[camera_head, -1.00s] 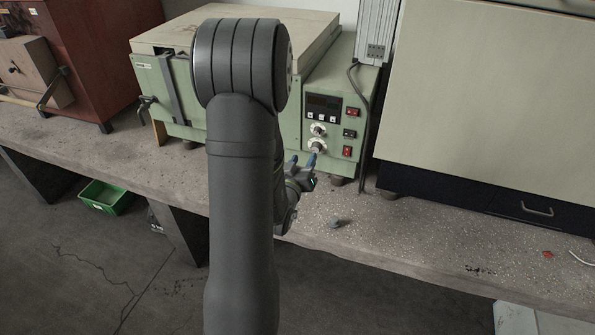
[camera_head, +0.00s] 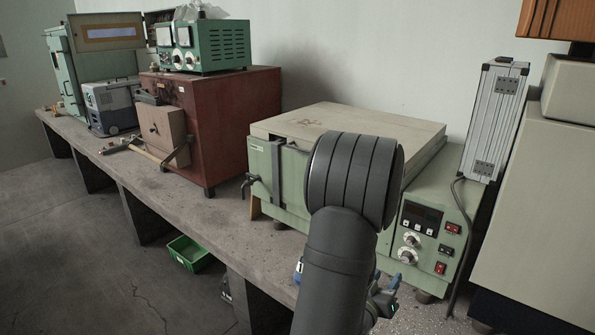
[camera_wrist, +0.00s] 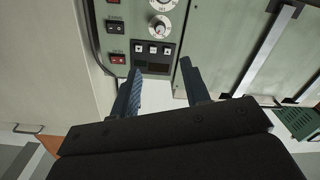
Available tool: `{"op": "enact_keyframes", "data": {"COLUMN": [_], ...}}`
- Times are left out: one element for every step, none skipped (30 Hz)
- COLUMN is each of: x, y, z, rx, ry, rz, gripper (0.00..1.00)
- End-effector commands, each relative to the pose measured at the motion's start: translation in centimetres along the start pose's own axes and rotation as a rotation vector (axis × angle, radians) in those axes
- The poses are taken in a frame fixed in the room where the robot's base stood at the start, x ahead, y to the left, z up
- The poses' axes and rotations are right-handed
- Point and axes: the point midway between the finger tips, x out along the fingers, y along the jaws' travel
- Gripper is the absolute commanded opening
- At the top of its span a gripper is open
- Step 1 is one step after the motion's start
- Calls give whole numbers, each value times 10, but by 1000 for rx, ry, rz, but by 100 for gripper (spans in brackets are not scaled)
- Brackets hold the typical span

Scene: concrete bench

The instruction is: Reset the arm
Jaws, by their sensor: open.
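My gripper (camera_wrist: 160,80) is open in the wrist view, with a gap between its two fingers and nothing between them. The fingers point at the control panel (camera_wrist: 153,45) of the green oven, which appears upside down there. In the head view my gripper (camera_head: 384,299) shows only in part, low behind my dark arm, in front of the green oven (camera_head: 425,225). I cannot tell how far its fingers are from the panel.
A red-brown furnace (camera_head: 230,115) stands left of the oven, with a green instrument (camera_head: 215,45) on top. A large pale cabinet (camera_head: 545,200) is at right. The concrete bench (camera_head: 130,170) runs along the wall. A green crate (camera_head: 188,253) is on the floor.

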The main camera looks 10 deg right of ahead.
Motion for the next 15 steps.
{"op": "enact_keyframes", "data": {"x": [5, 9, 14, 19, 25, 32, 38, 45, 53, 59, 65, 73, 79, 85, 93], "y": [0, 0, 0, 0, 0, 0, 0, 0, 0, 0, 0, 0, 0, 0, 0], "z": [0, 0, 0, 0, 0, 0, 0, 0, 1, 0, 0, 0, 0, 1, 0], "rx": [0, 0, 0, 0, 0, 0, 0, 0, 0, 0, 1, 0, 0, 0, 0], "ry": [0, 0, 0, 1, 1, 1, 1, 1, 0, 1, 1, 1, 1, 0, 1], "rz": [2, 1, 1, 2, 1, 1, 1, 2, 2, 2, 2, 1, 1, 1, 1], "gripper": [43, 43, 43, 43, 43, 43, 43, 43, 43, 43, 43, 43, 43, 43, 43]}}
